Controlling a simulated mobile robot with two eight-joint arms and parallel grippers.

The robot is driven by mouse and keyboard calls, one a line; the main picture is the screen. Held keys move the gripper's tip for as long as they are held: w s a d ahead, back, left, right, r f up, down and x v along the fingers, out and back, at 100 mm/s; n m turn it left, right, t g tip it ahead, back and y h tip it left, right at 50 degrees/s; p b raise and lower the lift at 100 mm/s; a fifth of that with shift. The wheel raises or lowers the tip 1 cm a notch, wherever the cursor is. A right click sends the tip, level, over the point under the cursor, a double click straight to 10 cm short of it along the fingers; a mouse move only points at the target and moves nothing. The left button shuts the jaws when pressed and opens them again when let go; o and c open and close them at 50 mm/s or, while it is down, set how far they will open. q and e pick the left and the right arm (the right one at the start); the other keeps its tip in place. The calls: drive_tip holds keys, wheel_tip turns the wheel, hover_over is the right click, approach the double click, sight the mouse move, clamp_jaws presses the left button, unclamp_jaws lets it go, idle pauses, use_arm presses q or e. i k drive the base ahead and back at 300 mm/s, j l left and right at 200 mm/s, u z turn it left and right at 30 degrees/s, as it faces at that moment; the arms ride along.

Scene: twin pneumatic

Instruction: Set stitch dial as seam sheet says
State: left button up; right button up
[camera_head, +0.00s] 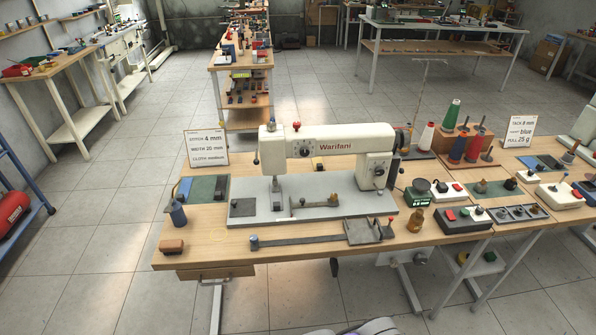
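The white Warifani sewing machine (340,146) stands on a grey bed plate (270,209) on the wooden table. A small dark round dial (380,172) is on its right pillar, and another dark round part (304,150) is on the front of its arm. I cannot tell which is the stitch dial, and their markings are too small to read. The seam sheet (207,147) stands at the table's back left. It reads stitch 4 mm, width 20 mm, and a cloth line that seems to say medium. Neither of my grippers is in view.
A second card (519,131) at right reads tack 8 mm, blue, pull 25 g. Thread cones (450,115) stand behind the machine's right. A green-display box (420,194), a brown bottle (416,220) and button boxes (467,219) crowd the right. A slide gauge (310,240) lies in front.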

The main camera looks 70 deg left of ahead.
sight(379, 171)
drive_tip(key=u, duration=2.2)
